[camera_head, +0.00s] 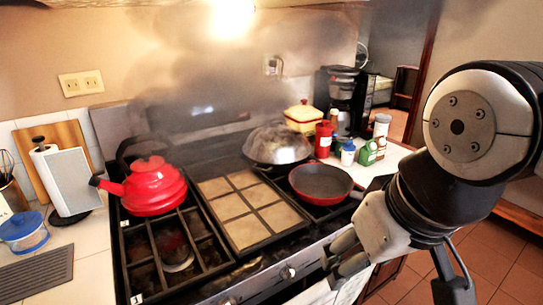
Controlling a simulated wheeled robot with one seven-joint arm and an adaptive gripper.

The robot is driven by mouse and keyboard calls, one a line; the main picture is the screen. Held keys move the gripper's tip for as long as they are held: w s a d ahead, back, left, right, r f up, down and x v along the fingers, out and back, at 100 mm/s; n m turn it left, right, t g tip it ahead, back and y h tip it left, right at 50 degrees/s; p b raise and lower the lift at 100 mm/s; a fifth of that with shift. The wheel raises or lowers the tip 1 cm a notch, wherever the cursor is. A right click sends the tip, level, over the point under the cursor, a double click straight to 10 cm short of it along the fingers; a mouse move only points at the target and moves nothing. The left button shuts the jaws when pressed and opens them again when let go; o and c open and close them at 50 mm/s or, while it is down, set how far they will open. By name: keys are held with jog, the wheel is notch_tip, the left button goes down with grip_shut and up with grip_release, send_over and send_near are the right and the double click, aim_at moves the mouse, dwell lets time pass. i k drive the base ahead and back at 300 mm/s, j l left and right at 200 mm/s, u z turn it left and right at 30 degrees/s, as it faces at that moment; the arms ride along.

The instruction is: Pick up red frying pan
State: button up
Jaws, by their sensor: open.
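The red frying pan (321,182) sits on the right side of the stove, with a dark grey inside and a red rim. A short dark piece at its right edge looks like its handle, and my arm hides what lies beyond. My gripper (340,262) is open and empty. It hangs in front of the stove's front edge, below and in front of the pan in the picture, apart from it.
A red kettle (153,187) stands on the left burners. A domed metal lid or wok (278,145) is behind the pan. A red canister (323,139), several bottles and a coffee maker (343,92) stand at the back right. A tiled griddle section (247,212) is bare.

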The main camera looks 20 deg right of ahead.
aim_at(314, 184)
jog(key=z, duration=0.4)
jog(key=i+j+u, duration=0.15)
jog(key=j, duration=0.3)
jog(key=j+u, duration=0.1)
jog(key=j, duration=0.35)
jog(key=i+j+u, duration=0.15)
jog(key=j, duration=0.25)
